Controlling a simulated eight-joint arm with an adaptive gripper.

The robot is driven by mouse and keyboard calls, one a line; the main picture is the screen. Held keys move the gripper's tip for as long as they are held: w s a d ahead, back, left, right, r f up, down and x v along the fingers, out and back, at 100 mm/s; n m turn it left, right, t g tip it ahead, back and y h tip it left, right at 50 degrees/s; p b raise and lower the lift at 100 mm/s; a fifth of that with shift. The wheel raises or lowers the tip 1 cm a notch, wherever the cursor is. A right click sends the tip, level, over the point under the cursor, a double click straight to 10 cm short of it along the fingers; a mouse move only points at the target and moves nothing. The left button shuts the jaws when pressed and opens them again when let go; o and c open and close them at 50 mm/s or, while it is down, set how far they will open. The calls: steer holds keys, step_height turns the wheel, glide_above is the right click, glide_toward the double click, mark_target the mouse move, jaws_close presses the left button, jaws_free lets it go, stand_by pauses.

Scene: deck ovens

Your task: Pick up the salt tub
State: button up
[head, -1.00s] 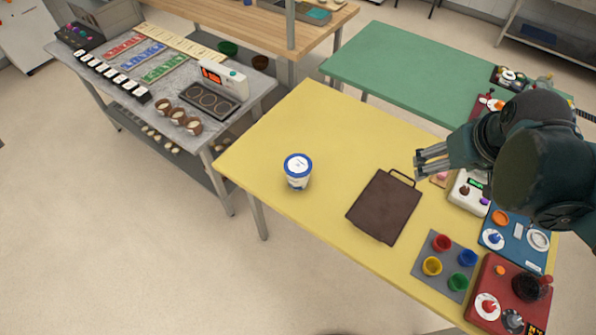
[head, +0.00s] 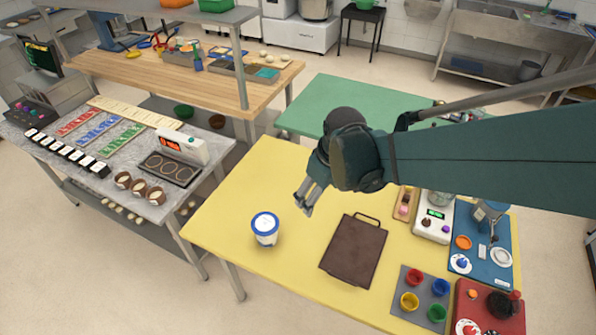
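The salt tub (head: 265,230) is a small white tub with a blue rim and a blue-marked side. It stands upright on the yellow table (head: 222,205), near its left front edge. My gripper (head: 305,208) is above the table, to the right of the tub and apart from it. Its grey fingers point down and slightly left. A gap seems to show between the fingers, but they are small and partly overlap, so I cannot tell how far apart they are. Nothing shows between them.
A dark brown board with a handle (head: 354,250) lies right of the tub. Coloured cups on a grey mat (head: 422,296), a white device (head: 433,222) and blue and red panels fill the right side. A grey table (head: 140,205) stands left. The yellow table around the tub is clear.

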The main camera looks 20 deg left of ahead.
mark_target(265, 223)
steer(key=s+a+f+n, duration=0.1)
steer(key=s+a+f, duration=0.1)
steer(key=a, duration=0.3)
steer(key=s+a+f+n+g+p, duration=0.1)
steer(key=s+a+f, duration=0.1)
steer(key=a+f, duration=0.1)
steer(key=s+a+f+n+p, duration=0.1)
steer(key=s+a+f+n, duration=0.1)
steer(key=a, duration=0.4)
steer(key=shift+s+a+f+g+h, duration=0.15)
steer(key=shift+a+f+g+h, duration=0.2)
steer(key=shift+f, duration=0.35)
steer(key=shift+s+a+f, duration=0.25)
steer(key=shift+a+f, duration=0.05)
steer(key=shift+f, duration=0.1)
steer(key=shift+a+f, duration=0.15)
steer(key=shift+f, duration=1)
steer(key=shift+a+f+p, duration=0.15)
steer(key=shift+f, duration=1.15)
steer(key=shift+a+f+p, duration=0.1)
steer(key=shift+f+p, duration=0.05)
steer(key=shift+f, duration=1.15)
